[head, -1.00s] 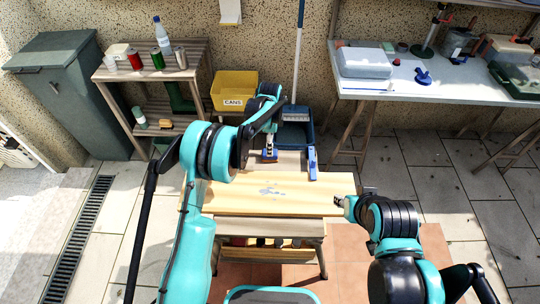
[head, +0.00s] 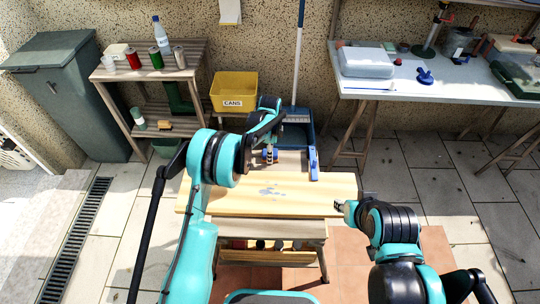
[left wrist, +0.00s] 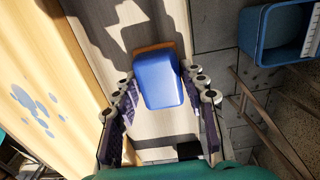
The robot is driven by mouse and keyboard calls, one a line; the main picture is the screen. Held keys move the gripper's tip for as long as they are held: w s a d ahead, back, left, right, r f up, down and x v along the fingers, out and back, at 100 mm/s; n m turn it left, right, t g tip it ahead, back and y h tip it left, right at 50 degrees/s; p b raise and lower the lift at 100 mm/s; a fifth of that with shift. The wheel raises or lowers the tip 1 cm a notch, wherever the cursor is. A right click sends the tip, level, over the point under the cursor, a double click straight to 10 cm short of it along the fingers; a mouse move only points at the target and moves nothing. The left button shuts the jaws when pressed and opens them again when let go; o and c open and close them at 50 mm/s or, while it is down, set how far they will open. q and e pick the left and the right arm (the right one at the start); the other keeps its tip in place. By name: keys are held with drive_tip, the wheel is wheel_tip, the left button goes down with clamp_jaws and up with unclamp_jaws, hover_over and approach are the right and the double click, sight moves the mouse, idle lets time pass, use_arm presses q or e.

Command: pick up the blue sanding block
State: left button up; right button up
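The blue sanding block (left wrist: 160,80) has a tan underside edge and lies on the pale wooden bench part in the left wrist view. It also shows as small blue patches at my left gripper in the head view (head: 275,155). My left gripper (left wrist: 166,88) is open, with one finger on each side of the block. Small gaps show between the fingers and the block, and I see no clear contact. My right gripper (head: 339,204) is over the bench's right edge, away from the block; its finger opening is too small to judge.
The wooden workbench (head: 330,190) has blue paint spots. Behind are a yellow CANS bin (head: 234,91), a blue bin (left wrist: 268,35) and a broom (head: 299,60). A white table (head: 440,80) is at the right.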

use_arm(q)
drive_tip(key=shift+r, duration=0.15)
wheel_tip(320, 180, up, 4)
drive_tip(key=shift+r+p, duration=0.25)
drive_tip(key=shift+p, duration=0.9)
drive_tip(key=s+d+r+p, duration=0.3)
drive_tip(key=s+d+r, duration=0.2)
drive_tip(key=d, duration=0.5)
drive_tip(key=shift+s+d+r, duration=0.15)
drive_tip(key=shift+r, duration=0.45)
